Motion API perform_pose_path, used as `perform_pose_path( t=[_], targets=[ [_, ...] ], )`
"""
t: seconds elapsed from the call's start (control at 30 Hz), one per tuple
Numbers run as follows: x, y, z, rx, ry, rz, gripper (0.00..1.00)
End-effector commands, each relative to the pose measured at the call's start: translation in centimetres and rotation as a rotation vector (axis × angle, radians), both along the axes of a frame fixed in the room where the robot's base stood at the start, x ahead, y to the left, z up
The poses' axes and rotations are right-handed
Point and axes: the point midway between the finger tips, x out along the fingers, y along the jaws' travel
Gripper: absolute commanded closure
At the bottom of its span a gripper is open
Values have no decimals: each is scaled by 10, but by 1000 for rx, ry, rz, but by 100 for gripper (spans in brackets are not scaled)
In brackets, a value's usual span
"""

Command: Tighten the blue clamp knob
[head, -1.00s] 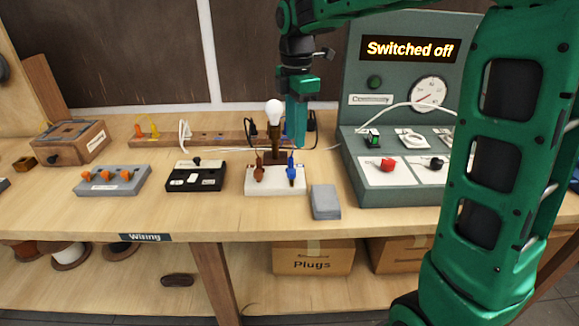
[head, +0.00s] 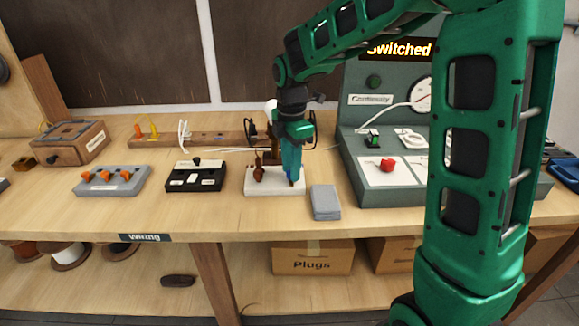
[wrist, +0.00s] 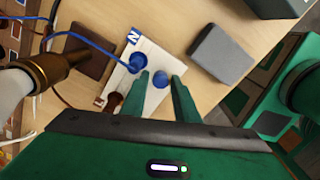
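The blue clamp knob (wrist: 160,78) is round and sits on the white lamp base (wrist: 121,77). In the head view my gripper (head: 291,165) points down over the right side of the base (head: 268,188) and hides most of the blue clamp. The brown clamp (head: 259,174) is on the left.
A grey block (head: 325,202) lies right of the base. A black switch box (head: 195,177) and a grey box with orange knobs (head: 112,182) stand to the left. The grey test panel (head: 395,195) is at the right. The bulb (head: 271,106) is close behind my gripper.

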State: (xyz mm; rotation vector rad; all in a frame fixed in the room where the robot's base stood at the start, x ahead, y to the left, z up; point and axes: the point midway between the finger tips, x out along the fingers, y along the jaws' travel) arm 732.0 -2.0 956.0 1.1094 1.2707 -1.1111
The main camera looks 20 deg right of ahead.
Motion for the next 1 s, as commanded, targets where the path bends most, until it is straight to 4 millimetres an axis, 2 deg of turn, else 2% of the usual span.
perform_pose_path(
  t=[0.23,0.33,0.37,0.67,1.0],
  targets=[
    [0,0,-1,0,0,0,72],
    [0,0,0,0,-1,0,96],
    [0,0,0,0,-1,-1,100],
    [1,0,0,0,-3,-21,100],
    [2,0,0,0,-5,-209,100]
  ],
)
